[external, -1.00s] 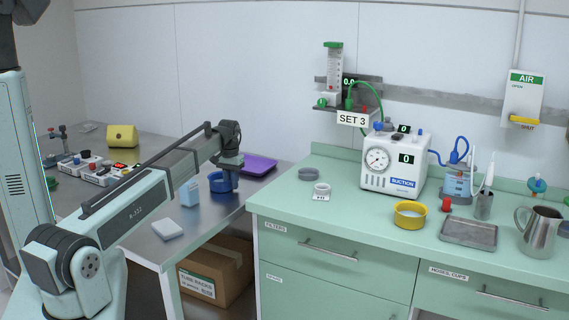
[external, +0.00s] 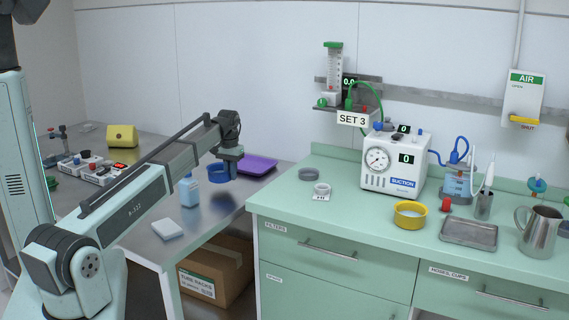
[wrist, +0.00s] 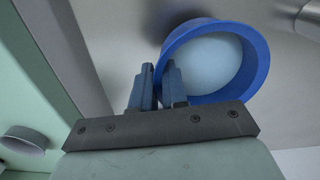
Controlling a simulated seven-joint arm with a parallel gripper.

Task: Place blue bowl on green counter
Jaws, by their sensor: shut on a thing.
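The blue bowl (external: 218,173) is held up above the steel table at the left of the green counter. In the wrist view the blue bowl (wrist: 256,60) shows its pale inside, with its rim between the two fingers. My gripper (external: 231,170) is shut on the bowl's rim at its right side; the fingers also show in the wrist view (wrist: 161,85). The green counter (external: 350,208) stands to the right of the gripper, and its left front corner is close to the table.
On the counter stand a grey dish (external: 309,174), a white ring-like item (external: 321,189), a suction machine (external: 393,165), a yellow bowl (external: 410,214), a metal tray (external: 468,233) and a steel jug (external: 540,231). The counter's left front is clear. A purple tray (external: 257,165) and blue bottle (external: 189,190) are on the table.

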